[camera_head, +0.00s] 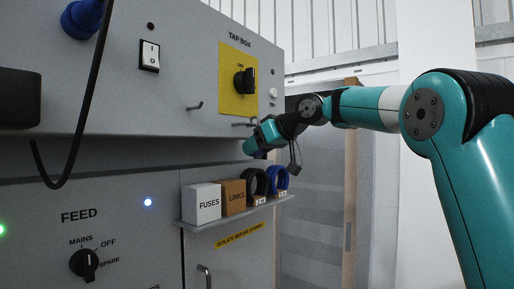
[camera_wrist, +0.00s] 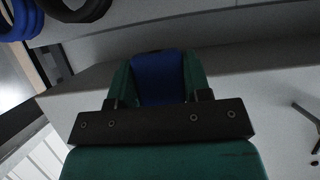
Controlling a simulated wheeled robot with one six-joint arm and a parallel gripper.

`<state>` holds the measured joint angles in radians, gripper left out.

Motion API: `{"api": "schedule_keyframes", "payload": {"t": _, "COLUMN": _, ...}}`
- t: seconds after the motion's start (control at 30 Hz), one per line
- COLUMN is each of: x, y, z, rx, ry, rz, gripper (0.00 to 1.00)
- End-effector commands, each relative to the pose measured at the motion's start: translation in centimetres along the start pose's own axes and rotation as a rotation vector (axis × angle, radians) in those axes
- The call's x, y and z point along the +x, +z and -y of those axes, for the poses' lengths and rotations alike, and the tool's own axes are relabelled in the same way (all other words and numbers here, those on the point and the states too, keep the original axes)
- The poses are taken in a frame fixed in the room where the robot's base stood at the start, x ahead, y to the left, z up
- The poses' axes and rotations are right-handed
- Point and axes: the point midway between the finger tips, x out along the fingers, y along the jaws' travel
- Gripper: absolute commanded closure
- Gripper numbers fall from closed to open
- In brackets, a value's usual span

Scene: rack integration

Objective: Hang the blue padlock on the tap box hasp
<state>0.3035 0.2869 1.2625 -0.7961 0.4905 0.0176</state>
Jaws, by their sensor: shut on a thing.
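My gripper (camera_head: 254,146) is at the lower right edge of the tap box (camera_head: 215,75), just above the shelf. It is shut on the blue padlock (camera_wrist: 158,78), whose blue body fills the space between the fingers in the wrist view. Only a small blue part of the padlock shows below the gripper in the head view. Its shackle is not clear in either view. A small metal bar (camera_head: 242,125), perhaps the hasp, sticks out low on the tap box just above my gripper. I cannot tell whether the padlock touches it.
A hook-like handle (camera_head: 195,106) juts from the tap box further left. The shelf (camera_head: 210,222) below holds a fuses box (camera_head: 202,203), a links box (camera_head: 233,196), a black coil (camera_head: 255,181) and a blue coil (camera_head: 279,180). A black cable (camera_head: 92,90) hangs at left.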

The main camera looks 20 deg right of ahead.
Motion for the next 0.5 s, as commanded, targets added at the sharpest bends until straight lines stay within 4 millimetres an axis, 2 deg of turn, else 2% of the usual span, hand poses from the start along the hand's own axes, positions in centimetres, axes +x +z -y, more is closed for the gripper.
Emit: {"api": "schedule_keyframes", "payload": {"t": 0.5, "x": 0.39, "y": 0.76, "z": 0.01, "rx": 0.0, "ry": 0.0, "rz": -0.001, "gripper": 0.82}}
